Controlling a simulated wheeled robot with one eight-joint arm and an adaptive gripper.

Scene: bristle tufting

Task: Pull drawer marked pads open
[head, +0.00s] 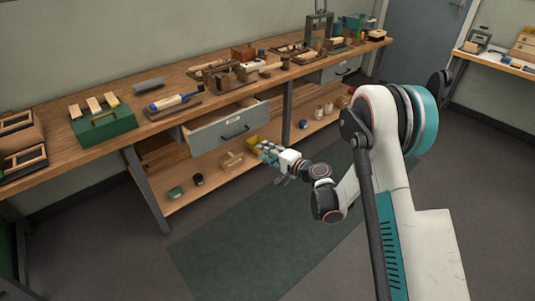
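A grey-fronted drawer (215,136) under the middle of the workbench stands partly open, its wooden inside showing. It has a dark bar handle and a small pale label too small to read. A second grey-fronted drawer (335,74) with a handle and label is farther right under the bench and looks shut; its label is also unreadable. My gripper (264,150) is just below and right of the open drawer's front, apart from its handle. Its fingers are small and overlap a yellow item (253,142) behind or between them, so I cannot tell whether it is open or shut.
The wooden bench (95,152) carries a green box (105,127), a blue-handled brush (168,102) and several trays. A lower shelf (205,188) holds jars and small boxes. A green mat (225,250) covers clear floor in front. A second bench stands at far right.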

